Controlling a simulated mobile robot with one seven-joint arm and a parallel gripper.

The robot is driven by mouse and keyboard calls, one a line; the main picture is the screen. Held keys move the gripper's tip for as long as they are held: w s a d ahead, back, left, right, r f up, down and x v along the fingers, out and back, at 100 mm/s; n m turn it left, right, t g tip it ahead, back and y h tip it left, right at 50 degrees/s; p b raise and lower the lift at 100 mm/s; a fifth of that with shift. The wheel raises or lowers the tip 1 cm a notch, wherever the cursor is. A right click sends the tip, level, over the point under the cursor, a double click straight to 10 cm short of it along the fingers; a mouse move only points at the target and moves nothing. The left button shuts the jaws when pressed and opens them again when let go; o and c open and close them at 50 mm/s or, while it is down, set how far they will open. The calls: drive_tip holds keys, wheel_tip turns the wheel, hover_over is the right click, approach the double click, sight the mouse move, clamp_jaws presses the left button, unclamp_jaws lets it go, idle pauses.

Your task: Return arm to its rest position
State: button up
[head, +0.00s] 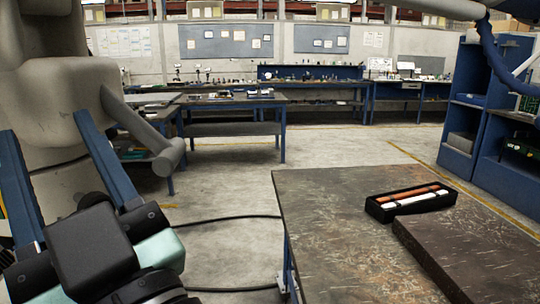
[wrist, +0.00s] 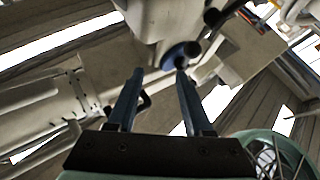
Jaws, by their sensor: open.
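The large grey body of what looks like the microscope arm (head: 62,95) fills the upper left of the head view. A grey bar-like handle (head: 140,130) with a round end sticks out from it to the lower right. My gripper (head: 43,124) is at the left, its two blue fingers pointing up in front of the grey body. In the wrist view, my gripper (wrist: 160,75) has its fingers spread, with nothing between them. A pale housing (wrist: 160,22) with a blue round part (wrist: 176,56) is beyond the fingertips. I cannot tell whether the fingers touch it.
A dark worn table (head: 330,225) stands at the right, with a black case (head: 385,214) of tools on it. A blue cabinet (head: 460,150) is beyond it. A black cable (head: 235,217) crosses the floor. Open floor lies ahead, before the workbenches (head: 240,100).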

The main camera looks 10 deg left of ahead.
drive_tip(key=w+d+r+m+t+h, duration=0.2)
drive_tip(key=d+r+m+t+h, duration=0.4)
drive_tip(key=d+h, duration=0.4)
drive_tip(key=w+d+r+m+t+h, duration=0.1)
drive_tip(key=d+r+m+t+h, duration=0.2)
drive_tip(key=d+m+t+h, duration=0.55)
wheel_tip(320, 180, up, 19)
drive_tip(key=n+g+h+p, duration=0.1)
drive_tip(key=p, duration=1.8)
drive_tip(key=shift+w+d+n, duration=0.2)
drive_tip(key=shift+n, duration=0.15)
drive_tip(key=shift+f+h, duration=0.15)
drive_tip(key=shift+h, duration=0.1)
